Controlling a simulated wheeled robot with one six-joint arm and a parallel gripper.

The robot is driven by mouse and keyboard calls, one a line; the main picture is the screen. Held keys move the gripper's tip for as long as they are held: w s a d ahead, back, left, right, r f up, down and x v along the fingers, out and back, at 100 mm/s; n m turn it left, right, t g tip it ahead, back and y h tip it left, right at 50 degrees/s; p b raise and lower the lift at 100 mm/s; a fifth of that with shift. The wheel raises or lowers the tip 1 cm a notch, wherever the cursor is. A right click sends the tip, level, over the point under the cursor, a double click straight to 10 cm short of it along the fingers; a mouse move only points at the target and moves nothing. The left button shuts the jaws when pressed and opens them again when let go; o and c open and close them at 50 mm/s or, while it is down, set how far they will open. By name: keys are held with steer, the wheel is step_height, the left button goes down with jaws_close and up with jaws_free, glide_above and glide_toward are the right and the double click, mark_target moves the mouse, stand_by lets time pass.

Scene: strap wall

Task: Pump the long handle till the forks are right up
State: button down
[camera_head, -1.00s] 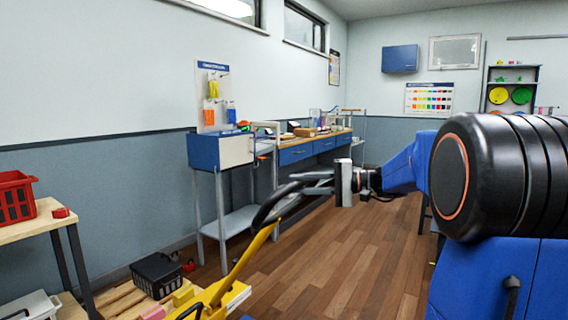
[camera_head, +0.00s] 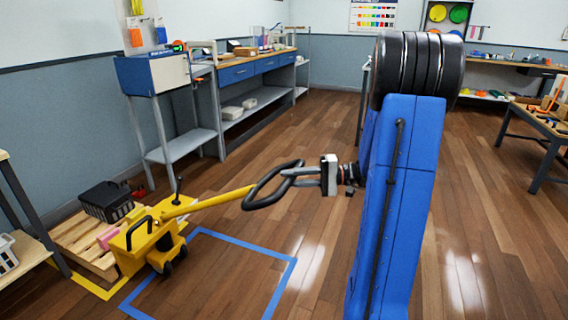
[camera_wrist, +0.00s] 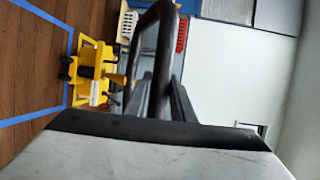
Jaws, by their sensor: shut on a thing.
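A yellow pallet truck (camera_head: 150,242) stands at the lower left, by a wooden pallet (camera_head: 72,236). Its long yellow handle (camera_head: 207,202) leans far over to the right, low and close to level, and ends in a black loop grip (camera_head: 268,188). My gripper (camera_head: 298,176) is shut on the loop grip. In the wrist view the dark loop (camera_wrist: 158,50) passes between my fingers, and the yellow truck body (camera_wrist: 90,72) shows beyond it. The forks are hidden behind the truck body and under the pallet, so their height cannot be told.
A blue taped square (camera_head: 285,280) marks open wooden floor beside the truck. A black crate (camera_head: 106,201) and a pink item sit on the pallet. A blue-fronted workbench (camera_head: 238,73) runs along the back wall; a table (camera_head: 545,125) stands at right.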

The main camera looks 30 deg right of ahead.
steer(key=shift+s+d+f, duration=0.15)
steer(key=shift+s+f, duration=0.1)
steer(key=shift+f, duration=0.3)
steer(key=shift+s+d+f, duration=0.1)
steer(key=shift+s+f, duration=0.15)
steer(key=shift+f, duration=0.25)
steer(key=c, duration=1.5)
jaws_free()
steer(key=shift+f, duration=0.1)
steer(key=shift+c, duration=0.2)
steer(key=shift+w, duration=0.1)
steer(key=shift+r, duration=0.2)
steer(key=shift+d, duration=0.1)
